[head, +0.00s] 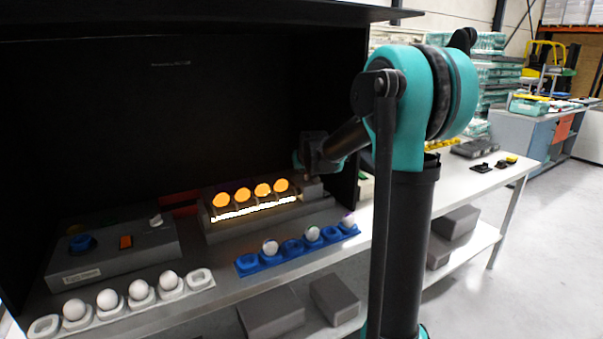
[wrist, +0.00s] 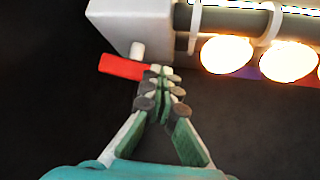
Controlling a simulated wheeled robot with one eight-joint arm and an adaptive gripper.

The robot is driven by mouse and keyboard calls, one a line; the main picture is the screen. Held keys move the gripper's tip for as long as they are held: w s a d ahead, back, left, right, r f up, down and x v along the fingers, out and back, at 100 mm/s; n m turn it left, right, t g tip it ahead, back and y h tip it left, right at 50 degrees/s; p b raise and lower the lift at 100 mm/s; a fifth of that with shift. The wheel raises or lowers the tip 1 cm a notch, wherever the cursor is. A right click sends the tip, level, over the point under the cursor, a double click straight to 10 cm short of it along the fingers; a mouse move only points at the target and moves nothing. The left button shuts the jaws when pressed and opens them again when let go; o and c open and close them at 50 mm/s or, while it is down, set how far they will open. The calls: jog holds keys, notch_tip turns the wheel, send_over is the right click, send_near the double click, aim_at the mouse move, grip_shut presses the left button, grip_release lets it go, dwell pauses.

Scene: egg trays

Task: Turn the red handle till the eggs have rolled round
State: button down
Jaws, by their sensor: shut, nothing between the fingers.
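Several eggs (head: 262,190) glow orange in a row on the lit grey box (head: 218,234) inside the dark booth. In the wrist view, two lit eggs (wrist: 226,54) show at the upper right. The red handle (wrist: 121,67) sticks out on a white stub below the pale end block (wrist: 128,22). My gripper (wrist: 162,72) is shut and empty, its fingertips at the handle's right end; I cannot tell whether they touch it. In the head view my gripper (head: 309,172) is at the box's right end, where the handle is hidden.
A blue tray (head: 246,265) with several eggs and a white tray (head: 43,326) with several white eggs lie in front. A grey control box (head: 100,265) stands at left. The dark booth wall (head: 347,120) is close to my arm.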

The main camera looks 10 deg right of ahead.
jog(key=shift+w+a, duration=0.2)
jog(key=shift+w+a+m+h, duration=0.15)
jog(key=shift+w+m+h, duration=0.15)
jog(key=shift+m+h, duration=0.45)
jog(key=shift+w+a, duration=0.1)
jog(key=shift+w, duration=0.1)
jog(key=shift+w+a, duration=0.1)
jog(key=shift+w, duration=0.1)
jog(key=m+h, duration=0.1)
jog(key=w+m+h, duration=0.1)
jog(key=m, duration=0.1)
jog(key=m+h, duration=0.1)
jog(key=shift+w+a+g, duration=0.25)
jog(key=shift+w+g, duration=0.15)
jog(key=m+h, duration=0.1)
jog(key=m+g, duration=0.1)
jog(key=w+m+h, duration=0.1)
jog(key=m, duration=0.1)
jog(key=shift+w+d+g+h, duration=0.1)
jog(key=shift+d+g+h, duration=0.15)
jog(key=shift+g+h, duration=0.1)
jog(key=shift+w+d, duration=0.1)
jog(key=shift+d, duration=0.05)
jog(key=shift+w, duration=0.15)
